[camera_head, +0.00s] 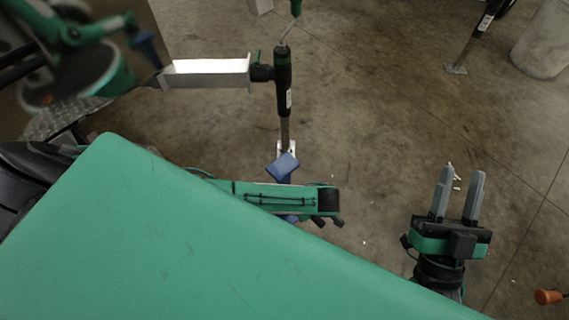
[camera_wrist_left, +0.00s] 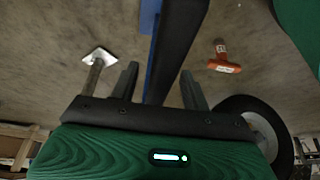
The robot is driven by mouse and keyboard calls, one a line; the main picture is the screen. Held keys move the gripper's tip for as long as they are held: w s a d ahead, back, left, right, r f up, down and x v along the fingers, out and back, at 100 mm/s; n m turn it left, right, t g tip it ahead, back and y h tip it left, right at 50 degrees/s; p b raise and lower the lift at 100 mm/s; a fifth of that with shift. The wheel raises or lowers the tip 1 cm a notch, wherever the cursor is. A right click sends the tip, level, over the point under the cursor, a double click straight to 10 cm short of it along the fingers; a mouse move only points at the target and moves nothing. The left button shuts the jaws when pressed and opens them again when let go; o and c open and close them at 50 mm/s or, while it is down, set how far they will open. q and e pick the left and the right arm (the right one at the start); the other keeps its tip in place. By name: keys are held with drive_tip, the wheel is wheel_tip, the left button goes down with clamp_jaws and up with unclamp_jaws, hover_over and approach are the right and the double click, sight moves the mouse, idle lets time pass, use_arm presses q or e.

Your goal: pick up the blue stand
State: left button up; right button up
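The blue stand (camera_head: 282,167) shows in the middle of the head view, its tilted square top above a green and black part (camera_head: 290,197) that hides its middle. In the left wrist view a blue post (camera_wrist_left: 149,20) with a dark side runs between the fingers of my left gripper (camera_wrist_left: 159,72). These fingers are apart, with slim gaps to the post, and I see no clear contact. The left fingers do not show clearly in the head view. My right gripper (camera_head: 459,192) is open and empty above the floor at the right.
A trailer jack (camera_head: 283,90) with a silver bracket (camera_head: 208,73) stands just behind the stand. A second blue piece (camera_head: 147,46) is at upper left among blurred green parts. An orange object (camera_wrist_left: 222,58) and a wheel (camera_wrist_left: 265,132) show in the wrist view. Floor at right is mostly clear.

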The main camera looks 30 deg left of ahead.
use_arm(q)
drive_tip(key=c, duration=1)
drive_tip(key=shift+w+r, duration=0.15)
drive_tip(key=shift+r, duration=0.05)
clamp_jaws()
